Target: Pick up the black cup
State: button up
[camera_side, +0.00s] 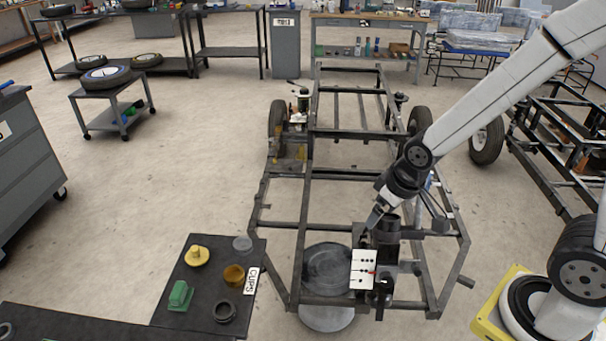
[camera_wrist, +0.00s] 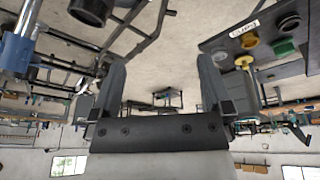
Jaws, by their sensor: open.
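A black cup (camera_side: 225,311), low and ring-like, sits on the dark mat (camera_side: 167,313) near its front right corner. In the wrist view the dark cup (camera_wrist: 288,22) shows at the upper right, next to the green piece. My gripper (camera_side: 375,216) is well to the right of the mat, over the front of the metal frame, beside a dark upright cylinder (camera_side: 386,229). In the wrist view my gripper (camera_wrist: 160,62) has its two fingers wide apart, with nothing between them. The cup is far from the fingers and apart from them.
The mat also holds an ochre cup (camera_side: 234,275), a yellow piece (camera_side: 196,256), a green block (camera_side: 180,295), a clear disc (camera_side: 243,243) and a CUPS label (camera_side: 251,281).

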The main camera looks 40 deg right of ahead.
jog(key=w+a+f+n+t+y, duration=0.1)
jog(key=w+a+f+n, duration=0.1)
jog(key=w, duration=0.4)
jog(key=w+a+f+n+t, duration=0.1)
jog(key=w+a+n+t, duration=0.1)
jog(key=w, duration=0.3)
jog(key=n+g+y, duration=0.3)
jog(key=n+y, duration=0.7)
jog(key=y, duration=0.2)
send_near(230, 305)
jog(key=w+a+f, duration=0.1)
jog(key=w+a, duration=0.1)
jog(key=a, duration=0.1)
jog(key=shift+s+a+f, duration=0.15)
jog(key=shift+s+f, duration=0.15)
jog(key=shift+s, duration=0.1)
jog(key=shift+x, duration=1.3)
jog(key=shift+a, duration=0.1)
